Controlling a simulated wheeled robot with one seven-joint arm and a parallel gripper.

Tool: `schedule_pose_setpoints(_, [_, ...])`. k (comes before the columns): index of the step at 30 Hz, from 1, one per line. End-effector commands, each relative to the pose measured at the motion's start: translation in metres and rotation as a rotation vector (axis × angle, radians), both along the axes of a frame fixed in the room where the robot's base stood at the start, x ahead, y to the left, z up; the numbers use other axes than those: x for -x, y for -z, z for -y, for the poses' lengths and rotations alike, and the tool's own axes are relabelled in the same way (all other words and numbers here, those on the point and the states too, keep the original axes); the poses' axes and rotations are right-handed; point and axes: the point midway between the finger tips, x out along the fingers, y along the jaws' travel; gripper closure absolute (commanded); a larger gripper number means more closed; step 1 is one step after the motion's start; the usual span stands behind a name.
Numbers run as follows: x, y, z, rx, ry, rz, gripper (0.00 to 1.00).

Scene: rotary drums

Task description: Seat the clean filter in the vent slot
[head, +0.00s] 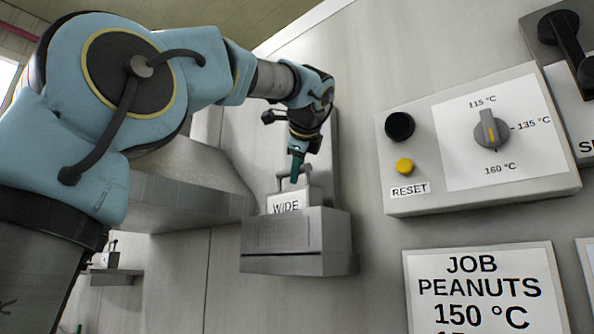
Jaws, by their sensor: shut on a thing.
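My gripper (297,168) points down above a grey box with a slot in its top (282,262), fixed to the wall panel. Its teal fingers are shut on the grey handle of a pale plate labelled WIDE (285,203). The plate stands upright at the top of the box, and its lower part is hidden behind the box front. I cannot tell how deep it sits or whether it touches the bottom. No "clean" mark shows on it, so I cannot tell if it is the clean filter.
A control panel (430,195) with a temperature knob (491,130) and yellow reset button (405,166) is to the right. Below it hangs a job sign (485,255). A small shelf (108,278) holding a handled object is at lower left. A sloped metal hood (180,190) lies behind my arm.

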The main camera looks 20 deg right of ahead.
Motion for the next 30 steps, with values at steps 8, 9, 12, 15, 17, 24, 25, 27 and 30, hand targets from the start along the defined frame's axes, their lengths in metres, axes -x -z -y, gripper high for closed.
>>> schedule_pose_setpoints(8, [0.0, 0.007, 0.0, 0.0, 0.0, 0.001, 1.0])
schedule_pose_setpoints(9, [0.0, 0.008, 0.0, 0.0, 0.0, 0.001, 1.0])
schedule_pose_setpoints(12, [0.0, 0.01, 0.0, 0.001, 0.001, 0.002, 1.0])
schedule_pose_setpoints(15, [0.0, 0.013, 0.0, 0.001, 0.001, 0.002, 1.0])
schedule_pose_setpoints(17, [0.0, 0.014, 0.0, 0.001, 0.001, 0.002, 1.0])
schedule_pose_setpoints(24, [0.0, 0.02, 0.0, 0.001, 0.001, 0.002, 1.0])
schedule_pose_setpoints(25, [0.0, 0.02, 0.0, 0.001, 0.001, 0.002, 1.0])
schedule_pose_setpoints(27, [0.0, 0.022, 0.0, 0.001, 0.001, 0.002, 1.0])
schedule_pose_setpoints(30, [0.0, 0.025, 0.0, 0.001, 0.001, 0.002, 1.0])
